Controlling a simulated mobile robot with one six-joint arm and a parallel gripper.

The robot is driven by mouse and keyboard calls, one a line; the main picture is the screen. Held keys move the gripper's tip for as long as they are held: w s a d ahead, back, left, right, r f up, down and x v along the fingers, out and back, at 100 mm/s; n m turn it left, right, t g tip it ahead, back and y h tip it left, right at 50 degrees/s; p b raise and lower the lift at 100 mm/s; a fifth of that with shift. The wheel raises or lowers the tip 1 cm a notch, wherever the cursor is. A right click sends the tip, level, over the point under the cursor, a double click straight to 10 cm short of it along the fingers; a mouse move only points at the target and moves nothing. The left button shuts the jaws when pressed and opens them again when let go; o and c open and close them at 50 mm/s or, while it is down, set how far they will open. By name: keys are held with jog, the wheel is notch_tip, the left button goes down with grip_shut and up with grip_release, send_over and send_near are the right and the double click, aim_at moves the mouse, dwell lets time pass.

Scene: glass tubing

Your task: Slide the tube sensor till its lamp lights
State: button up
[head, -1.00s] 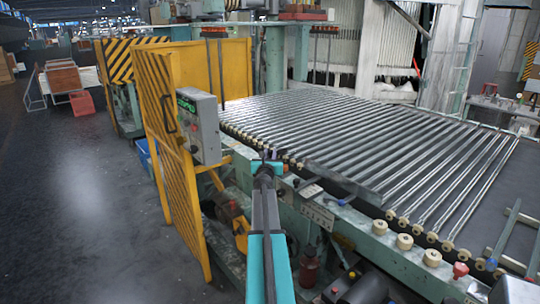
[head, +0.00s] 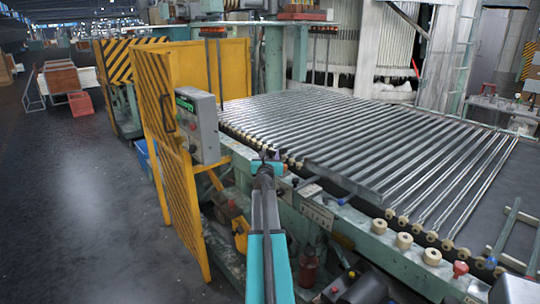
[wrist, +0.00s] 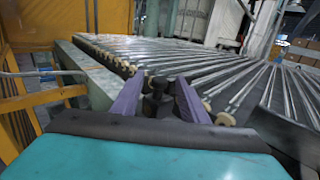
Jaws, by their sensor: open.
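My gripper (head: 268,154) is at the near side rail of the roller bed, in the middle of the head view. In the wrist view my gripper (wrist: 160,98) shows two purple fingers spread apart. A small dark block (wrist: 157,97) shows between them, at the rail's edge. It may be the tube sensor, but I cannot be sure; contact with the fingers cannot be made out. Shiny tubes (head: 400,135) lie side by side across the bed beyond. I cannot make out a sensor lamp in either view.
A grey control box (head: 197,125) with a green display stands left of my gripper, on a yellow striped guard (head: 165,140). The green side rail (head: 318,210) carries pale rollers (head: 404,241) and small knobs. Open floor (head: 85,210) lies at the left.

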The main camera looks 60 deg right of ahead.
jog(key=shift+a, duration=0.15)
jog(key=b+v, duration=0.1)
jog(key=v, duration=1.2)
jog(key=shift+a, duration=0.2)
dwell(0.9)
